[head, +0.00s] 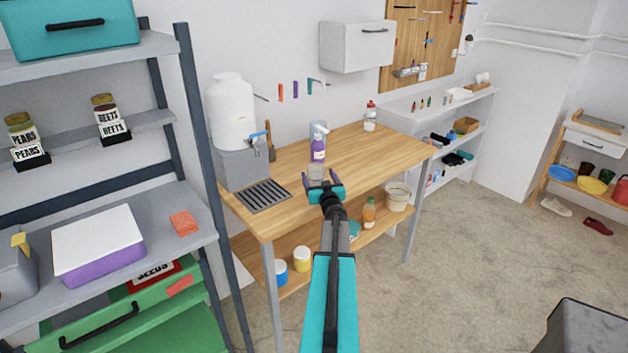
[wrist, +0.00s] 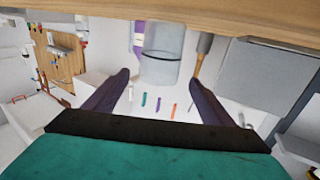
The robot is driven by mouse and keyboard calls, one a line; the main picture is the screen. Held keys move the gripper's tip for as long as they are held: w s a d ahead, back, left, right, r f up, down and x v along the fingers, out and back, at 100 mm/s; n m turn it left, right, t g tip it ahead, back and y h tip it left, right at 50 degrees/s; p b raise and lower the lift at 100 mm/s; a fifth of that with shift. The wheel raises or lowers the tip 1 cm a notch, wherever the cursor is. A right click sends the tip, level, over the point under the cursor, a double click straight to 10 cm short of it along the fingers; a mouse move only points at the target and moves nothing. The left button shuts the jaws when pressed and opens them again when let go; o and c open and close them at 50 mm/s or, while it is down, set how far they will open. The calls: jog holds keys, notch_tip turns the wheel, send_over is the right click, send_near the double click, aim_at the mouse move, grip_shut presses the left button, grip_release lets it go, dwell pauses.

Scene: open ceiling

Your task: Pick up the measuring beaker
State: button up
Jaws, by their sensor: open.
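The measuring beaker (head: 315,172) is a clear glass cylinder standing upright near the front edge of the wooden workbench (head: 375,150). My gripper (head: 323,183) is open and empty at the bench's front edge, just in front of the beaker. In the wrist view, which is upside down, the beaker (wrist: 161,55) lies in the gap between the two fingertips of my gripper (wrist: 160,78). A gap shows on each side of the glass. I cannot tell how far the fingertips reach around it.
A purple spray bottle (head: 318,146) stands close behind the beaker. A white water jug (head: 232,112) on a grey stand and a dark drip tray (head: 263,195) are to the left. The bench to the right is mostly clear, with a red-capped bottle (head: 370,117) at the back.

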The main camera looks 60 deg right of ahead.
aim_at(314, 165)
jog(key=shift+w+d, duration=0.25)
dwell(0.3)
jog(key=shift+p+x, duration=0.85)
jog(key=shift+x, duration=1.75)
jog(key=shift+f, duration=0.1)
jog(key=shift+c, duration=0.4)
jog(key=c, duration=1)
